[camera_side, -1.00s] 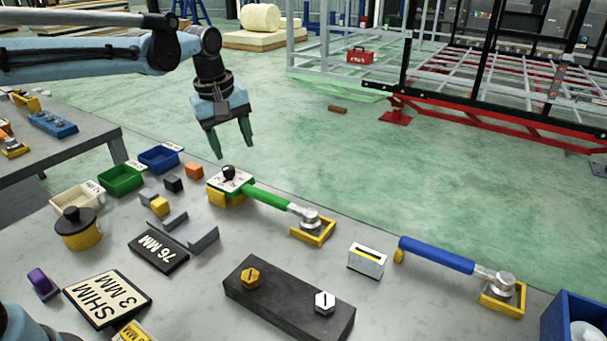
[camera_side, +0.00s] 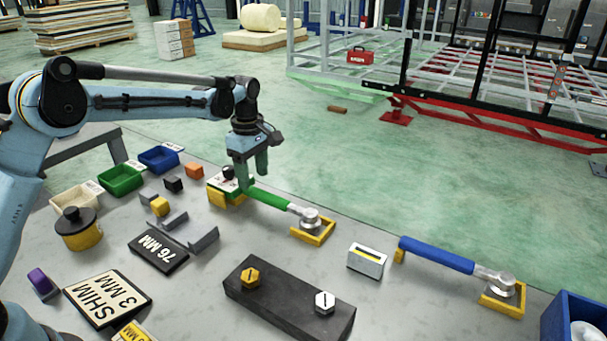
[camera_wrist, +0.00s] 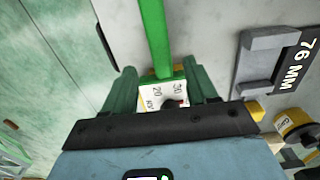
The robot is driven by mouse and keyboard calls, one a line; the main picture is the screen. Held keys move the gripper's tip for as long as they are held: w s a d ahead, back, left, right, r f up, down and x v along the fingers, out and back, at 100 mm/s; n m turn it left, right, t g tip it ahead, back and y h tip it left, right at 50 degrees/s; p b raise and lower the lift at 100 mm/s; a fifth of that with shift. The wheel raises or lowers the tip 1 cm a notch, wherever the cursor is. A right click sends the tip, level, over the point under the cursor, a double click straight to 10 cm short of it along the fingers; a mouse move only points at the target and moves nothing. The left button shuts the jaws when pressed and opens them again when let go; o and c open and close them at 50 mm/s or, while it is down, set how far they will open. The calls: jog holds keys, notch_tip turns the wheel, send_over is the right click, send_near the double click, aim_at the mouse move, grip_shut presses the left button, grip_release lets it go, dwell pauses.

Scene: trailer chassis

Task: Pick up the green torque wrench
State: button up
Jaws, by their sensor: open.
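The green torque wrench (camera_side: 268,197) lies on the grey table, its handle end at a white dial plate on a yellow block and its silver head in a yellow frame. My gripper (camera_side: 255,172) is open, pointing down over the handle near the plate; one finger overlaps the handle in the side view. In the wrist view the wrench handle (camera_wrist: 154,35) runs up from between my two green fingers (camera_wrist: 165,88), with the numbered plate (camera_wrist: 160,95) below it. I cannot tell whether the fingers touch the handle.
A blue-handled wrench (camera_side: 435,254) lies to the right, past a small white box (camera_side: 367,261). A dark block with two bolts (camera_side: 289,299) is in front. Green (camera_side: 121,180) and blue (camera_side: 160,159) bins stand at the left. Small brackets (camera_side: 203,240) lie nearby.

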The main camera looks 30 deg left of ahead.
aim_at(255, 190)
jog(key=shift+s+d+f, duration=0.1)
jog(key=shift+d+f, duration=0.05)
jog(key=shift+f, duration=1.35)
jog(key=shift+d+f, duration=0.1)
jog(key=shift+f, duration=1.4)
grip_shut()
jog(key=shift+r, duration=0.1)
notch_tip(255, 190, up, 4)
jog(key=shift+r, duration=0.1)
jog(key=s+d+r+m, duration=0.1)
jog(key=s+d+r, duration=0.3)
jog(key=s+d, duration=0.3)
jog(key=s+d+r+m, duration=0.2)
jog(key=s+d+r, duration=0.2)
jog(key=s+d, duration=0.2)
jog(key=shift+s+d+r, duration=0.35)
jog(key=shift+d+r, duration=0.05)
jog(key=shift+d, duration=0.15)
